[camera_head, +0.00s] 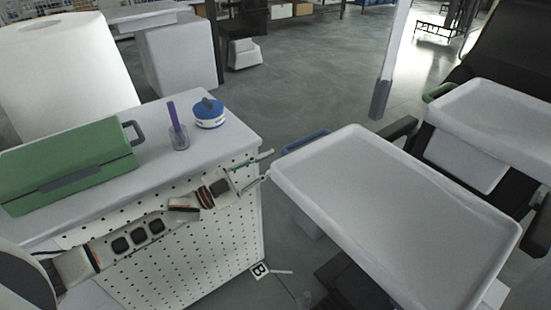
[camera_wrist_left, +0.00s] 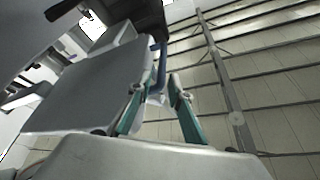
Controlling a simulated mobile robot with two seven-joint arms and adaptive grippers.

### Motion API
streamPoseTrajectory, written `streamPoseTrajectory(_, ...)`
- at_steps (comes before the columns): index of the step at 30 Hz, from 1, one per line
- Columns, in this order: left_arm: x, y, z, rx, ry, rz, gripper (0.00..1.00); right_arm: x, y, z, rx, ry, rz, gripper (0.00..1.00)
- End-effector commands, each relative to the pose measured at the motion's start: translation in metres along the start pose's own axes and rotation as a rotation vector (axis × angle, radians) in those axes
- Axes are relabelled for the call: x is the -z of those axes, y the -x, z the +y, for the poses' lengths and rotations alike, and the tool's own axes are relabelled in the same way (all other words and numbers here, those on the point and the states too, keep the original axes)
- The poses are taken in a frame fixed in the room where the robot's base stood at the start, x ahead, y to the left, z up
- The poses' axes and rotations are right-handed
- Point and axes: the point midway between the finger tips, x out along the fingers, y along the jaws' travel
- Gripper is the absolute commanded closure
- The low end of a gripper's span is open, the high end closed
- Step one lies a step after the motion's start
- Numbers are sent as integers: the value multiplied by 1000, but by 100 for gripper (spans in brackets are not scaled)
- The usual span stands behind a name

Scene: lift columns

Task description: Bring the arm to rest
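My left arm comes in from the left edge of the head view and reaches right, in front of the white perforated side of a workbench. My left gripper (camera_head: 267,164) is at the arm's end, near the bench's right corner and just left of a pale tray. Its two thin teal fingers are apart with nothing between them. In the left wrist view the left gripper (camera_wrist_left: 157,84) also shows its fingers spread and empty, with a grey panel behind them at left. My right gripper is not in view.
On the bench (camera_head: 150,190) are a green toolbox (camera_head: 70,165), a purple-handled tool in a clear holder (camera_head: 178,135) and a blue-and-white round container (camera_head: 209,114). A large pale tray (camera_head: 400,210) stands close right of the left gripper. Another tray (camera_head: 495,125) is farther right. Open floor lies beyond.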

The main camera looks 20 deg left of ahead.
Motion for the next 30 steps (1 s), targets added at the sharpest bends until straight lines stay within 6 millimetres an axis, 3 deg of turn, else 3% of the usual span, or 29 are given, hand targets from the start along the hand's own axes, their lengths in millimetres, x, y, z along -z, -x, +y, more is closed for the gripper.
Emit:
streamPoseTrajectory(11,0,0,0,0,1,0,81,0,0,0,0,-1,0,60)
streamPoseTrajectory(14,-3,2,8,7,15,-15,81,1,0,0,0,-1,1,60)
streamPoseTrajectory(17,-12,8,32,30,56,-70,81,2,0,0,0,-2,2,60)
streamPoseTrajectory(23,-41,46,110,112,197,-305,81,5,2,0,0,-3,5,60)
streamPoseTrajectory(26,-54,76,148,152,273,-448,81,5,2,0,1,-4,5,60)
streamPoseTrajectory(30,-65,131,200,198,377,-668,81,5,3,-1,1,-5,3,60)
